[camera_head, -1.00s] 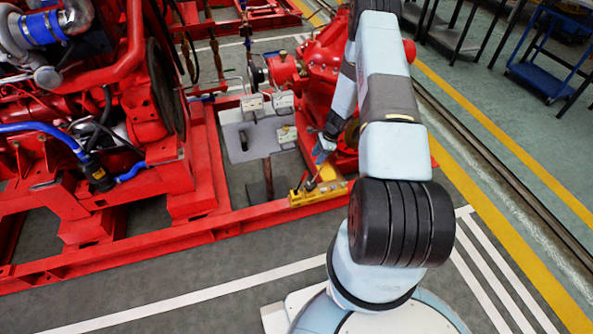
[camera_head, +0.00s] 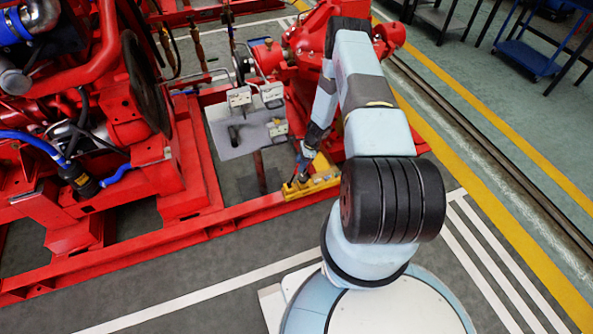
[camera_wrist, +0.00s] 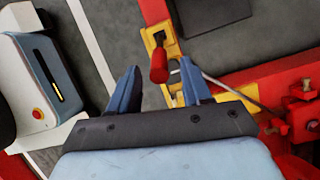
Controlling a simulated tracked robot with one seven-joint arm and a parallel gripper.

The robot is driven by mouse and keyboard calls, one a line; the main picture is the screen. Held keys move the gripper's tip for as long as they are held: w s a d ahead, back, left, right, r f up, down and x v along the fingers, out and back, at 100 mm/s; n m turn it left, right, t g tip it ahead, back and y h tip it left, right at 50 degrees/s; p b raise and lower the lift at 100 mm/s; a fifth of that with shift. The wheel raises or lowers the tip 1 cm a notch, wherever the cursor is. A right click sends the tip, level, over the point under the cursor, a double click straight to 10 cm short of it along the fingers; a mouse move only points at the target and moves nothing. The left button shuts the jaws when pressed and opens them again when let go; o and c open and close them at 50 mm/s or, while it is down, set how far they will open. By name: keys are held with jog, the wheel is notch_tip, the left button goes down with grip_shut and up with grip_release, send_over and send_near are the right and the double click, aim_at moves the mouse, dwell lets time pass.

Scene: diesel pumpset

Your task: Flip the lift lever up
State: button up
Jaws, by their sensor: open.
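The lever has a red handle (camera_wrist: 158,66) and stands in a yellow mount (camera_wrist: 160,40), seen from above in the wrist view. The yellow mount (camera_head: 318,182) also shows in the head view, low on the red frame. My gripper (camera_wrist: 160,68) is open, with one blue finger left of the red handle and one right of it. The right finger looks closer to the handle; I cannot tell whether it touches. In the head view my gripper (camera_head: 303,168) is just above the yellow mount and hides much of the lever.
A grey panel (camera_head: 227,140) with small boxes stands left of my arm. The red engine frame (camera_head: 235,213) runs in front of it. In the wrist view a thin rod (camera_wrist: 228,86) and a red bar lie to the right of the fingers. The floor at front left is clear.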

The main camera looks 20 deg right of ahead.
jog(key=shift+x, duration=2.65)
jog(key=shift+c, duration=0.5)
grip_shut()
